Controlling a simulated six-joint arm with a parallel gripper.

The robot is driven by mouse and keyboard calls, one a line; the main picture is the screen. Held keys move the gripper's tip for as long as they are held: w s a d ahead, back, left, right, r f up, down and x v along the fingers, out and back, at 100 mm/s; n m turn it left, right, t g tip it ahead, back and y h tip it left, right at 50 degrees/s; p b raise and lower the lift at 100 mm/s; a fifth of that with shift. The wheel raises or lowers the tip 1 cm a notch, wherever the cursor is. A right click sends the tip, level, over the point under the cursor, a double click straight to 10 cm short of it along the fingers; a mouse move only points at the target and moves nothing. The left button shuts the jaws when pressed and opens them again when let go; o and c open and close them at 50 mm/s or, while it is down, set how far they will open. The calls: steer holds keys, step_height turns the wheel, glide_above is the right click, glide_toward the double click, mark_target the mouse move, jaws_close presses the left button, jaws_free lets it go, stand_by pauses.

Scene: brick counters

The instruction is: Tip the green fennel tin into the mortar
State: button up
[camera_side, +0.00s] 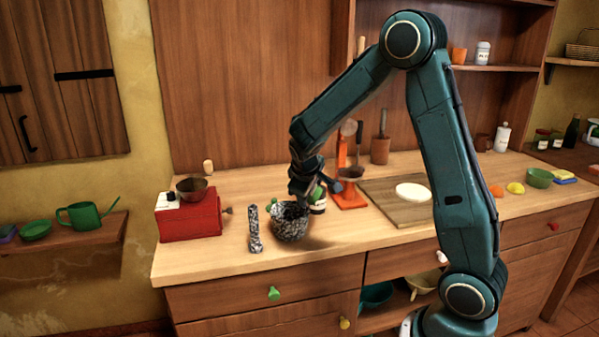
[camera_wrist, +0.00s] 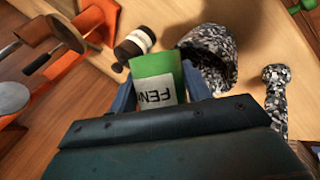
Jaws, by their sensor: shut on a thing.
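My gripper (camera_wrist: 158,95) is shut on the green fennel tin (camera_wrist: 155,64), whose white label shows part of its name. In the side view my gripper (camera_side: 306,190) is low, just above and behind the mortar's right side. The speckled black-and-white mortar (camera_side: 290,227) stands on the counter.
A matching speckled pestle (camera_side: 255,232) lies left of the mortar. A dark-lidded jar (camera_wrist: 134,44) stands close to the tin. A red grinder (camera_side: 189,216) is at left, a red stand (camera_side: 350,199) and a chopping board (camera_side: 398,214) at right. The counter's front is clear.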

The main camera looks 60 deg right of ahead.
steer(key=g, duration=0.1)
steer(key=r+n+g+h, duration=0.1)
steer(key=g, duration=0.1)
steer(key=shift+h, duration=0.3)
steer(key=shift+w+a+r+n+g+h, duration=0.1)
steer(key=shift+w+r+n+g+h, duration=0.2)
steer(key=shift+g, duration=0.35)
steer(key=shift+a+r+n+g+h, duration=0.15)
steer(key=shift+n+g+h, duration=0.2)
steer(key=shift+g, duration=0.35)
steer(key=shift+w+d+r+n+g+h, duration=0.15)
steer(key=shift+r+n+g+h, duration=0.15)
steer(key=shift+g, duration=0.35)
steer(key=shift+a, duration=0.1)
steer(key=shift+s+d+f+t, duration=0.1)
steer(key=shift+d+f+t, duration=0.05)
steer(key=shift+d+t, duration=0.4)
steer(key=shift+s+f+m+t+y, duration=0.1)
steer(key=shift+f+m+t+y, duration=0.05)
steer(key=shift+m+t+y, duration=0.3)
steer(key=shift+s+a+f+m+t+y, duration=0.25)
steer(key=shift+a+f+m+t+y, duration=0.2)
steer(key=shift+t, duration=0.35)
steer(key=shift+d+t+y, duration=0.1)
steer(key=shift+t+y, duration=0.15)
steer(key=shift+t, duration=0.15)
